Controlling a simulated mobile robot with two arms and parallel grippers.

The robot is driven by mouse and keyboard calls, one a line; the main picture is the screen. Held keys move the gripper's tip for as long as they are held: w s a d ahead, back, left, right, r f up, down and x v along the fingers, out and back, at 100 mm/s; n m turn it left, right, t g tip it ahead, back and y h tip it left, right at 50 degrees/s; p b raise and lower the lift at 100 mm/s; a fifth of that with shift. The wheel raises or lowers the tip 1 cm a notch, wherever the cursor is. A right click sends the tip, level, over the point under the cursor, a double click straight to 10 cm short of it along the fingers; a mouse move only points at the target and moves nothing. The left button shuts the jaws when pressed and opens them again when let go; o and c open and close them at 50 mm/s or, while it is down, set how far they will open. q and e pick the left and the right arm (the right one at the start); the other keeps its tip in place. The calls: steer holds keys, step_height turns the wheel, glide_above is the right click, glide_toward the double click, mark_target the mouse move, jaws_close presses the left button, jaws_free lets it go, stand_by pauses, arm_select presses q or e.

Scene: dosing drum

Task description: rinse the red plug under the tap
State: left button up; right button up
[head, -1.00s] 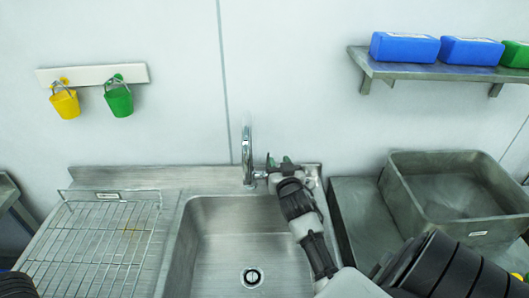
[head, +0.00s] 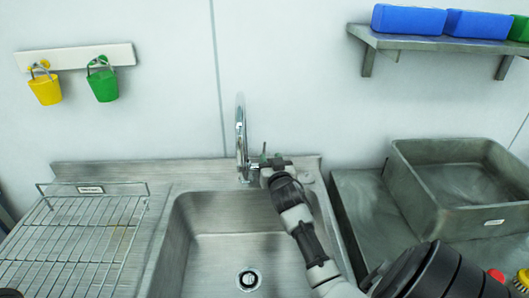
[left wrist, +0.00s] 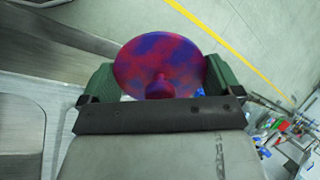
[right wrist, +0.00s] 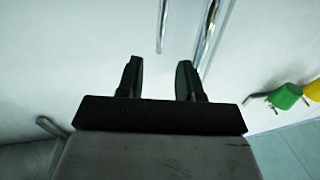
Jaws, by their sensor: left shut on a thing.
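The red plug (left wrist: 160,62) is a round disc with a short knob, blotched with blue and purple. In the left wrist view it sits between the green fingers of my left gripper (left wrist: 155,80), which is shut on it. That gripper cannot be made out in the head view. The chrome tap (head: 241,135) stands at the back of the sink, with no water seen running. My right gripper (head: 268,163) is right beside the tap's base. In the right wrist view its fingers (right wrist: 160,75) are apart with nothing between them, and the tap's spout (right wrist: 208,40) is beyond them.
The steel sink (head: 205,245) is empty around its drain (head: 249,279). A wire rack (head: 75,240) lies to its left and a grey metal basin (head: 440,215) stands to its right. Small yellow (head: 46,88) and green (head: 103,84) buckets hang on the wall.

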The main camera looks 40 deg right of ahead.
mark_target(265, 148)
arm_select(q)
steer(key=f+b, duration=0.1)
steer(key=f, duration=0.1)
steer(key=f+b, duration=0.1)
steer(key=b, duration=0.1)
steer(key=shift+w+f, duration=0.2)
steer(key=shift+f, duration=0.2)
arm_select(e)
steer(key=x, duration=0.6)
steer(key=shift+w+d+f, duration=0.15)
steer(key=shift+w+f, duration=0.15)
steer(key=shift+f, duration=0.05)
arm_select(q)
steer(key=shift+s+f, duration=0.1)
steer(key=shift+f, duration=0.1)
arm_select(e)
steer(key=shift+w+d+r, duration=0.25)
steer(key=shift+w+d, duration=0.05)
steer(key=shift+w, duration=0.25)
steer(key=shift+c, duration=0.4)
jaws_close()
